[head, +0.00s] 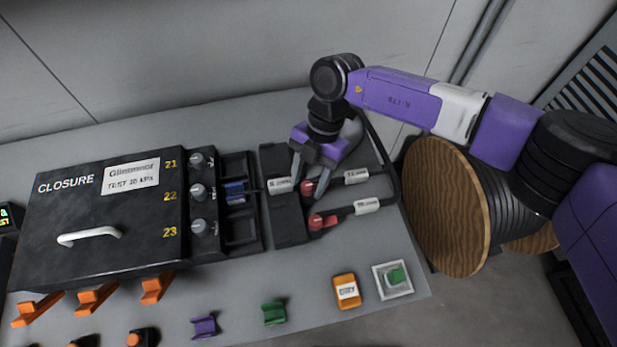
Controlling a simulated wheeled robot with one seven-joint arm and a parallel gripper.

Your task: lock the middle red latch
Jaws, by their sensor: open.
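Two red latches show at the right edge of the black block (291,229) beside the closure box. One red latch (306,188) lies between my gripper's fingertips, and part of it is hidden. The other red latch (317,222) is nearer the front edge, with its red arm pointing right. A further latch behind the gripper cannot be made out. My gripper (309,188) is open, pointing down with its grey fingers on either side of the upper visible latch. Whether they touch it cannot be told.
The black closure box (50,220) with a white handle (88,236) and three grey knobs stands left. Labelled cables (356,176) run right from the block. Orange, purple and green clips lie along the front. A small white tray (378,284) sits front right, near a wooden cable reel (437,210).

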